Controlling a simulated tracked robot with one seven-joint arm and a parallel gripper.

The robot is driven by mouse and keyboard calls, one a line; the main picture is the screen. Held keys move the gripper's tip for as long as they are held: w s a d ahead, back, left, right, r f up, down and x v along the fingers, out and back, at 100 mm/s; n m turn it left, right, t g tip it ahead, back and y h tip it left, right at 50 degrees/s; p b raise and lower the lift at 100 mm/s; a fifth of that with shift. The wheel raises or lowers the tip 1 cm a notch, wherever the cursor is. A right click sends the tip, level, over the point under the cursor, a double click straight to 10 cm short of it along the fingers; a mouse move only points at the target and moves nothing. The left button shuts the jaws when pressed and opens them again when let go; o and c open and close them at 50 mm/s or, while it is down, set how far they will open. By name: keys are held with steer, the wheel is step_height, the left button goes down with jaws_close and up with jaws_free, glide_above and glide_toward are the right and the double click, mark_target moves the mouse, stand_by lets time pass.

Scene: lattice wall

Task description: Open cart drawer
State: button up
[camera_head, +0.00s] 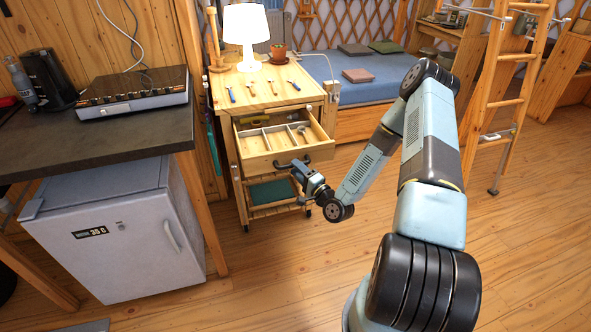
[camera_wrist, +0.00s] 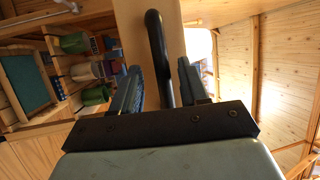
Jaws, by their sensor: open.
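The wooden cart (camera_head: 225,97) stands left of centre in the head view. Its top drawer (camera_head: 262,163) is pulled out, and its divided compartments show from above. A dark handle is on the drawer front, partly hidden by my gripper (camera_head: 300,172). In the wrist view the black curved handle (camera_wrist: 157,40) runs between the two fingers of my gripper (camera_wrist: 160,68). The fingers are apart, one on each side of the handle, with gaps visible.
A small fridge (camera_head: 125,235) under a dark counter (camera_head: 95,137) is to the left. A bed (camera_head: 352,88) and a ladder (camera_head: 497,100) stand behind. Open floor lies right of the cart.

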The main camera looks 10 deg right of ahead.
steer(key=v, duration=1.2)
steer(key=shift+s, duration=0.35)
steer(key=shift+w+d+f, duration=0.1)
steer(key=shift+w, duration=0.05)
